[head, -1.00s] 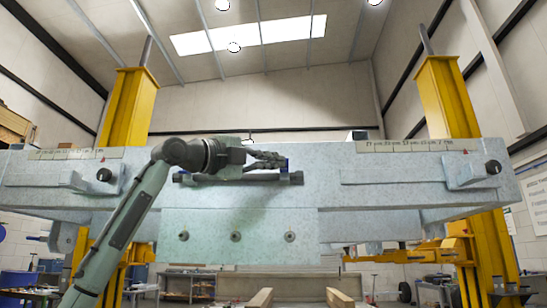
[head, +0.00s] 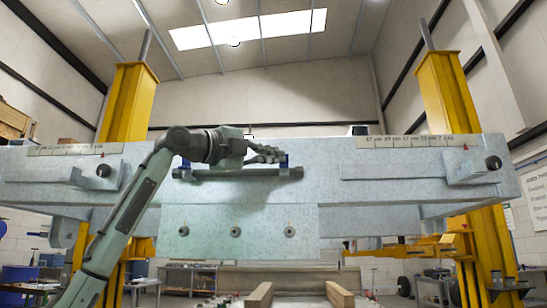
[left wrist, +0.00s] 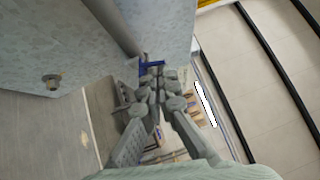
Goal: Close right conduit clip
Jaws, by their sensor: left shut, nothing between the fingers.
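A dark grey conduit (head: 235,174) lies level along the face of the pale trailer frame. The blue right conduit clip (head: 284,160) is near its right end, partly hidden behind my fingers. I cannot tell whether it is open or closed. In the left wrist view, the blue right clip (left wrist: 152,64) shows just beyond the fingertips (left wrist: 154,80), beside the conduit (left wrist: 116,26). Contact is unclear. My right gripper is not in view.
The trailer frame (head: 385,185) spans the view between yellow lift posts (head: 447,95). Brackets (head: 468,172) stick out near its ends, and a plate with several bolts (head: 200,245) hangs below the conduit. The space above the beam is clear.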

